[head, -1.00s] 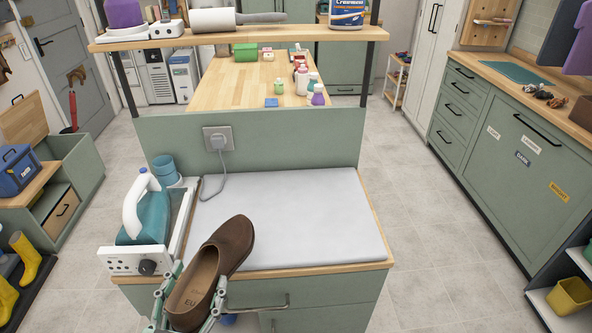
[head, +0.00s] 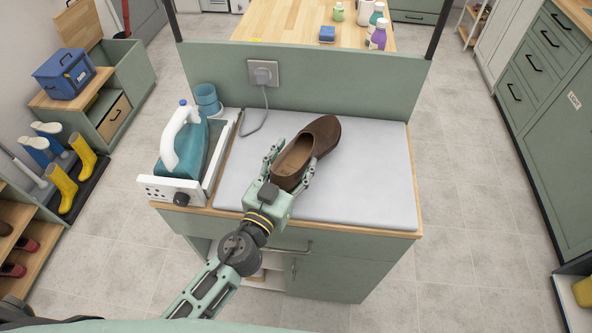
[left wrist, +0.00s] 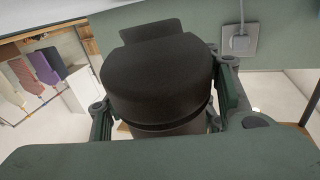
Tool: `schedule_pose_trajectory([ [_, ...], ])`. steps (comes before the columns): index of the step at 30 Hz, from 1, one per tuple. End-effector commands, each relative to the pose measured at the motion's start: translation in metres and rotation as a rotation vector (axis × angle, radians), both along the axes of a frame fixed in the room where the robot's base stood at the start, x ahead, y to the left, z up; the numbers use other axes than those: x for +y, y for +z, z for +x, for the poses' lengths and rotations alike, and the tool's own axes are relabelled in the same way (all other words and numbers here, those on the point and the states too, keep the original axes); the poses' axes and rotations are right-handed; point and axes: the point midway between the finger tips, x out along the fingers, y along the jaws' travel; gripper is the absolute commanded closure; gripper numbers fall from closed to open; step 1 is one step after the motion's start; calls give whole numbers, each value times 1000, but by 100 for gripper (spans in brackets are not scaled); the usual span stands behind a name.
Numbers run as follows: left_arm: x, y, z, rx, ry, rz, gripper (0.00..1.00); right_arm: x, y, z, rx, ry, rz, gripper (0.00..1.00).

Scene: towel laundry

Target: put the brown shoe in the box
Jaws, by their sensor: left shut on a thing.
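The brown shoe (head: 322,137) is in my left gripper (head: 290,165), toe pointing away and to the right. The fingers are shut on both sides of its heel end. The shoe shows over the grey ironing pad; I cannot tell whether it touches it. In the left wrist view the shoe's dark heel (left wrist: 160,80) fills the space between the fingers. A green bench box (head: 130,68) with a raised wooden lid stands at the far left. I cannot tell whether it is the task's box. My right gripper is not in view.
A teal iron (head: 187,150) stands at the left of the grey pad (head: 375,180), near a blue cup (head: 207,98). A blue toolbox (head: 65,73) and yellow boots (head: 75,172) are at the left. The floor between counter and boots is clear.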

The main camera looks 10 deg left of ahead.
Motion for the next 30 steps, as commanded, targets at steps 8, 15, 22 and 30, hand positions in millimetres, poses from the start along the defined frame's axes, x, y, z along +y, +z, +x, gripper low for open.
schedule_pose_trajectory([
  [8,-4,-29,5,-1,-1,0,85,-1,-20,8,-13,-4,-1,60],
  [15,-3,-43,5,-3,0,-2,85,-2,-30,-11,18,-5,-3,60],
  [22,-3,-43,5,-2,0,-2,85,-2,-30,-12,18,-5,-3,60],
  [30,-3,-45,5,0,0,-1,30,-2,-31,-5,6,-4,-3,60],
])
